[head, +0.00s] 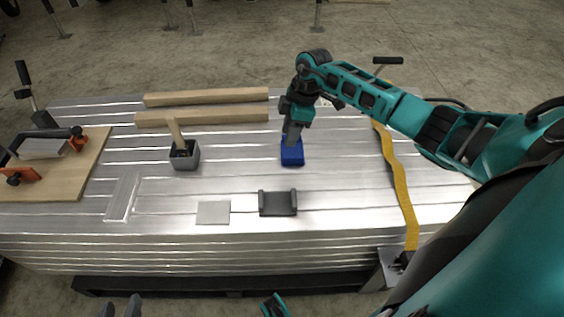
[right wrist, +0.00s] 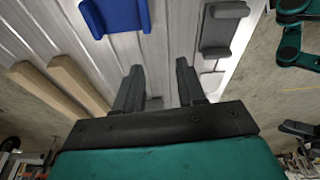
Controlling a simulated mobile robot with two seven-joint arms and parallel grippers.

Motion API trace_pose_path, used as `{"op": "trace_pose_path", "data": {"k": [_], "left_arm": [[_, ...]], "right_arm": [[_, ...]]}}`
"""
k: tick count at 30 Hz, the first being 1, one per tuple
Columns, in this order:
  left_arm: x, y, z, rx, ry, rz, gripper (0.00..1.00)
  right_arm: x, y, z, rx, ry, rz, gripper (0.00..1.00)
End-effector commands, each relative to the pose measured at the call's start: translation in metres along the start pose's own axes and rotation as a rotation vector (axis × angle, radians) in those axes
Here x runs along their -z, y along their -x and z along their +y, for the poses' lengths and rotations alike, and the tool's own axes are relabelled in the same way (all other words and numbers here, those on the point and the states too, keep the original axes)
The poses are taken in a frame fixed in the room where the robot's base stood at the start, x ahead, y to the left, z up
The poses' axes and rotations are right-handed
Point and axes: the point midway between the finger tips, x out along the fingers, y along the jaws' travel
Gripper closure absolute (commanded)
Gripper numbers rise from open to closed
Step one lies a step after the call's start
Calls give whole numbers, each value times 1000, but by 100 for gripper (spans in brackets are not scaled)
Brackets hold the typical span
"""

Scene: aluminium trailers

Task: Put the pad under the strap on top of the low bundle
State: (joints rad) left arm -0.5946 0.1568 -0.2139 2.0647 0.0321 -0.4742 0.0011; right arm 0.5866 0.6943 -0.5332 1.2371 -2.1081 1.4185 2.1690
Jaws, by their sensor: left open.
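A blue channel-shaped pad (head: 292,155) lies on the low aluminium bundle (head: 150,250); it also shows in the right wrist view (right wrist: 115,16). A dark grey pad (head: 278,203) with raised ends lies nearer the front, also seen in the right wrist view (right wrist: 221,30). A yellow strap (head: 397,180) runs across the bundle's right part, with nothing visible under it. My right gripper (head: 292,138) is just above or behind the blue pad; in the right wrist view its fingers (right wrist: 157,88) are apart and empty. My left gripper (head: 121,306) is open at the bottom edge; only its tips show.
A light grey square plate (head: 213,212) lies left of the dark pad. A grey block with a wooden handle (head: 184,155) and two wooden beams (head: 205,97) lie farther back. A wooden board (head: 70,185) with orange clamps is at far left. The surface between blue pad and strap is clear.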

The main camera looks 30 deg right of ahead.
Motion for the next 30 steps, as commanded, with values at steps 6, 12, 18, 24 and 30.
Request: {"op": "trace_pose_path", "data": {"k": [6, 12, 18, 24, 30], "left_arm": [[0, 0, 0, -1, 1, -1, 57], [1, 0, 1, -1, 3, 1, 57], [2, 0, 2, -1, 10, 4, 57], [3, 0, 3, -1, 13, 5, 57], [3, 0, 3, -2, 13, 5, 57]], "right_arm": [[132, -36, -92, -12, 295, 639, 60], [204, 4, -143, -290, 212, 1169, 60], [185, 25, -149, -609, -188, 1266, 60], [122, -10, -179, -667, -578, 988, 60], [89, -41, -229, -534, -721, 761, 60]]}}
